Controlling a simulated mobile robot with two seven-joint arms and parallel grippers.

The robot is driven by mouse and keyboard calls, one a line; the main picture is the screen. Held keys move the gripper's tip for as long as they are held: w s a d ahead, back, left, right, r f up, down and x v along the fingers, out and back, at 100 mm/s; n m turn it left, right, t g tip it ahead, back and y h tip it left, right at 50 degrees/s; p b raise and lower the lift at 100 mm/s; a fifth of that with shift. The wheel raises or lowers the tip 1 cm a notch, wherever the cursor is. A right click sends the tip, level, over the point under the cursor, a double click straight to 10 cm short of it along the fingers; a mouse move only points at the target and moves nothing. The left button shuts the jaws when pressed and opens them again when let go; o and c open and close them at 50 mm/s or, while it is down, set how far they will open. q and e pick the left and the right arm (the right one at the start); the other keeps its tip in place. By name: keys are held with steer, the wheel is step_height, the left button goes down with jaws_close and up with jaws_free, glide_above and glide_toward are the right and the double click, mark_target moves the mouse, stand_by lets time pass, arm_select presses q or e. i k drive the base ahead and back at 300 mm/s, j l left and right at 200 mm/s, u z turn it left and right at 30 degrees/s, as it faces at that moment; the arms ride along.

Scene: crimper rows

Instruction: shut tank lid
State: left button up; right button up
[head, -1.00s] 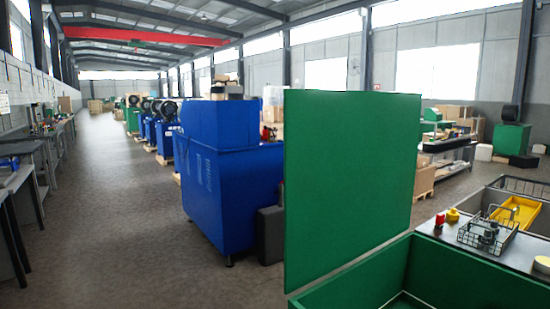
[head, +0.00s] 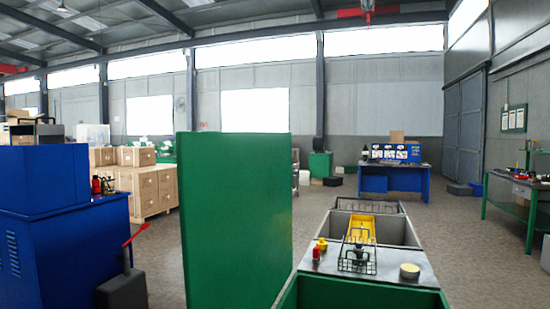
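The green tank lid (head: 236,220) stands open and upright at the left side of the green tank (head: 365,296). Only the tank's upper rim and a bit of its inside show at the bottom of the head view. Neither of my grippers is in the head view, so nothing shows in contact with the lid.
Behind the tank is a grey worktop (head: 400,266) with a wire basket (head: 357,255), small bottles and a yellow tray (head: 361,228). A blue machine (head: 60,230) stands at left, with wooden crates (head: 145,185) behind. A blue desk (head: 393,180) stands farther back.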

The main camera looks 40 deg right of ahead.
mark_target(235, 188)
steer(key=i+j+z, duration=0.25)
steer(key=z, duration=0.25)
steer(key=i+j+z, duration=0.25)
steer(key=j+z, duration=0.25)
steer(key=i+j+z, duration=0.2)
steer(key=j+z, duration=0.25)
steer(key=i+j+z, duration=0.1)
steer(key=j+z, duration=0.4)
steer(key=i+j+z, duration=0.45)
steer(key=j, duration=0.25)
steer(key=i, duration=0.1)
